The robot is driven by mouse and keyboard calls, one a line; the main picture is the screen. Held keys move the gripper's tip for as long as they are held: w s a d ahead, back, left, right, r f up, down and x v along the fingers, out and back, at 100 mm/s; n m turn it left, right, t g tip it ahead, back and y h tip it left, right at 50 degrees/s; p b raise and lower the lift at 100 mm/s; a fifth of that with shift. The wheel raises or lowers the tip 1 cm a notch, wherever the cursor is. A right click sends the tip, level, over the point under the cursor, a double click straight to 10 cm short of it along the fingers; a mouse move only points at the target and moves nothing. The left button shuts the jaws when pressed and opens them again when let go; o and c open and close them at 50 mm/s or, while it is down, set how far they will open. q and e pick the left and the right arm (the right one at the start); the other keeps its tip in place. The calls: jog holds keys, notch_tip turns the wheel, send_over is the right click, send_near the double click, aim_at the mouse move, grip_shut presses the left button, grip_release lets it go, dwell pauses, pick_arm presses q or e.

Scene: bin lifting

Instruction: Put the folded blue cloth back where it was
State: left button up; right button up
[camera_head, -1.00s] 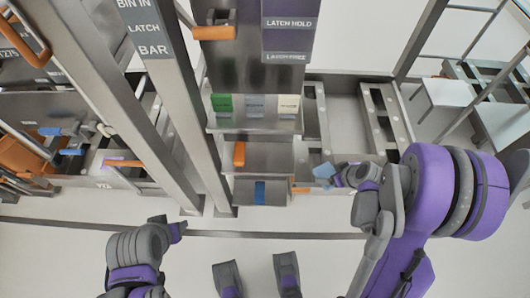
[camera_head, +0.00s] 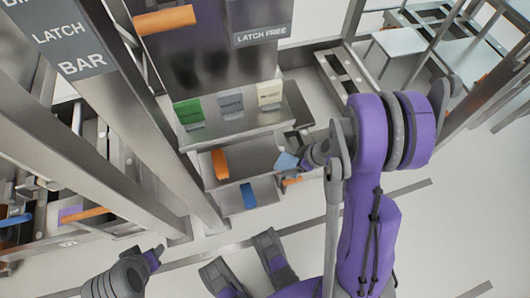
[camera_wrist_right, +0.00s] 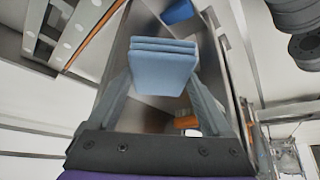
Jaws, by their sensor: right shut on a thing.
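The folded light blue cloth (camera_head: 286,161) is at the right end of the middle shelf in the head view. My right gripper (camera_head: 298,161) is shut on it. In the right wrist view the cloth (camera_wrist_right: 163,68) is a layered stack between the two fingers of the right gripper (camera_wrist_right: 163,85). I cannot tell whether the cloth touches the shelf. My left gripper (camera_head: 154,257) is low at the left, away from the shelves, and its jaws are not clear. The middle shelf (camera_head: 250,160) holds an orange item (camera_head: 220,163). The lower shelf (camera_head: 266,190) holds a darker blue item (camera_head: 248,195).
The upper shelf (camera_head: 235,126) carries green (camera_head: 188,112), grey (camera_head: 230,103) and cream (camera_head: 269,94) cards. A thick metal post (camera_head: 150,150) stands left of the shelves. An orange handle (camera_head: 164,19) sticks out above. The floor (camera_head: 430,240) at right is open.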

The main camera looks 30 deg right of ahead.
jog(key=w+a, duration=0.2)
jog(key=w, duration=0.1)
jog(key=w+a, duration=0.1)
jog(key=w, duration=0.1)
jog(key=shift+w+a, duration=0.15)
jog(key=shift+w, duration=0.05)
jog(key=w+a, duration=0.2)
jog(key=w, duration=0.1)
jog(key=shift+f+b, duration=0.55)
jog(key=shift+f, duration=0.25)
jog(key=shift+d, duration=0.1)
jog(key=shift+f, duration=0.1)
jog(key=o, duration=1.1)
